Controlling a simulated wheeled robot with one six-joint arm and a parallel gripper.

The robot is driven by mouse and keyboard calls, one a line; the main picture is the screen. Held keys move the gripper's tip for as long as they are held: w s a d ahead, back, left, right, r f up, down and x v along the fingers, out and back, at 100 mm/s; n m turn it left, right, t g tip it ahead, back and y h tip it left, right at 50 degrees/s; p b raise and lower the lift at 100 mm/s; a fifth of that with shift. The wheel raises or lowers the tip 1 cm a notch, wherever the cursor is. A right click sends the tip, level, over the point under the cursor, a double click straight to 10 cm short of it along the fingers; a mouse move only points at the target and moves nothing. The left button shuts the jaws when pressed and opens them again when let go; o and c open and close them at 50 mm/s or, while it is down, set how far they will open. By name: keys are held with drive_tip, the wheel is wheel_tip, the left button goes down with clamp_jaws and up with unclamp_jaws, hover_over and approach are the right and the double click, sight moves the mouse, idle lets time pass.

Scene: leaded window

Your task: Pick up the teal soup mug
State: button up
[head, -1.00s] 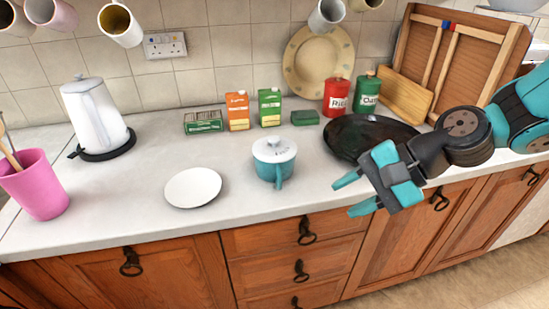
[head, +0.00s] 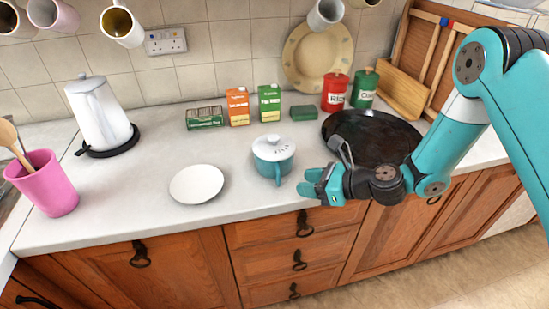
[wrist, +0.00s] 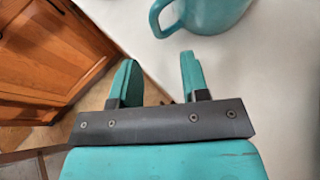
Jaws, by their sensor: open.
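My gripper (head: 310,183) is open and empty, just right of and in front of the mug, near the counter's front edge. In the wrist view the open fingers of the gripper (wrist: 160,80) are apart from the mug, which lies beyond the right finger.
A white plate (head: 196,184) lies left of the mug. A black pan (head: 385,140) lies right, behind my arm. Boxes (head: 238,107) and red and green canisters (head: 335,92) stand at the back. A kettle (head: 98,115) and pink pot (head: 48,185) stand left. Mugs (head: 122,25) hang above.

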sight(284, 192)
drive_tip(key=shift+x, duration=0.85)
drive_tip(key=p+x, duration=0.1)
drive_tip(key=x, duration=0.1)
drive_tip(key=p+x, duration=0.1)
drive_tip(key=x, duration=0.1)
drive_tip(key=shift+s+a+f, duration=0.1)
drive_tip(key=shift+s+a, duration=0.1)
drive_tip(key=shift+w+a+f, duration=0.2)
drive_tip(key=shift+a+f, duration=0.1)
drive_tip(key=shift+a, duration=0.1)
clamp_jaws()
drive_tip(key=shift+r, duration=0.1)
